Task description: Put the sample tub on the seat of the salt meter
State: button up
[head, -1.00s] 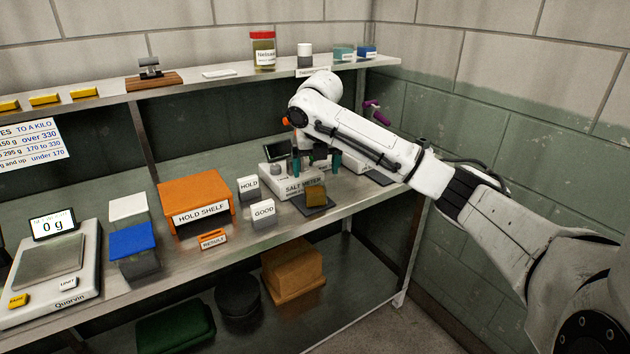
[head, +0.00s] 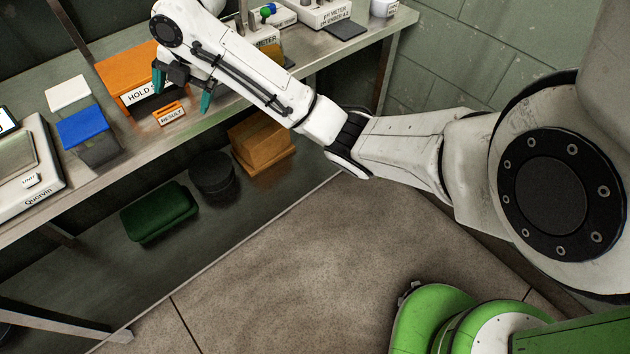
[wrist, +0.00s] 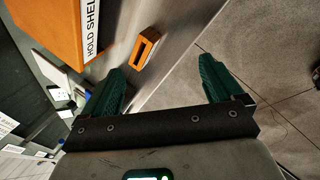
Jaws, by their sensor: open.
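The salt meter (head: 258,35) is at the top of the head view, partly hidden by my arm; its seat cannot be made out. A small brownish item (head: 273,51) sits at its front. I cannot tell whether it, or any other container in view, is the sample tub. My gripper (head: 182,92) is open in front of the orange hold shelf, over the bench's front part. In the wrist view my gripper (wrist: 160,80) has its two green fingers wide apart with nothing between them. The orange result holder (wrist: 146,49) lies ahead of the fingers.
The orange hold shelf (head: 118,72) stands behind my gripper. White-topped (head: 68,93) and blue-topped (head: 84,128) blocks and a scale (head: 40,160) are left. A green case (head: 158,213), black round container (head: 211,172) and brown box (head: 262,140) occupy the lower shelf.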

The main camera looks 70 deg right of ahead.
jog(key=s+a+f+m+y, duration=0.25)
jog(key=a+f+m, duration=0.45)
jog(key=a, duration=0.6)
jog(key=s+a+f+m+g, duration=0.1)
jog(key=s+a+f+m, duration=0.45)
jog(key=s+f, duration=0.4)
jog(key=s+d+f+m+g+h, duration=0.1)
jog(key=s+f+m+h, duration=0.1)
jog(key=s, duration=0.8)
jog(key=s+d+f+m+g+h, duration=0.1)
jog(key=s+f+m, duration=0.3)
jog(key=s, duration=0.7)
jog(key=shift+s+d+m+g+h, duration=0.2)
jog(key=shift+d+m+g+h, duration=0.15)
jog(key=shift+d+m+g, duration=0.3)
jog(key=shift+a+f, duration=0.1)
jog(key=shift+a, duration=0.05)
jog(key=shift+r+p, duration=0.7)
jog(key=shift+p, duration=0.05)
